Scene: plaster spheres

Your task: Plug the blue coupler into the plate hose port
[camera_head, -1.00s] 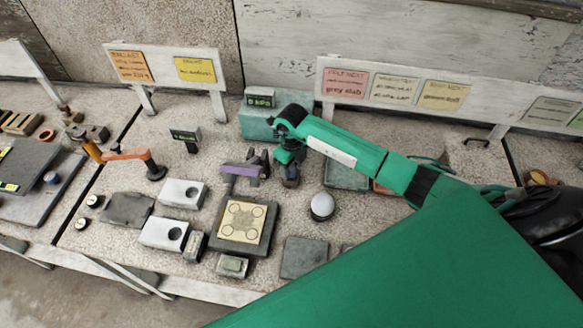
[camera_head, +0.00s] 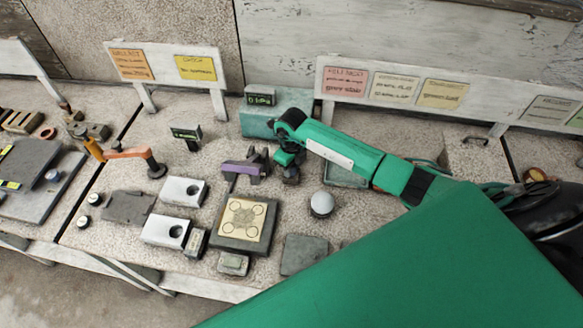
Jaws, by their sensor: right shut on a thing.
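My right gripper (camera_head: 291,179) is in the middle of the bench, in front of the teal box (camera_head: 257,125) and right of a purple clamp-like part (camera_head: 240,168). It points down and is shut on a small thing. My own wrist and the dark fingers hide that thing, so I cannot make out its shape or colour. I see no blue coupler clearly. A dark square plate (camera_head: 262,245) with a cream top carrying several ring marks lies nearer the front. I cannot tell where its hose port is. My left gripper is not in view.
A white ball (camera_head: 321,204) sits right of the plate. Pale blocks with holes (camera_head: 183,192) and a grey slab (camera_head: 127,207) lie to the left. An orange-armed stand (camera_head: 125,153) rises farther left. Sign boards (camera_head: 418,88) line the back. My right arm covers the front right.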

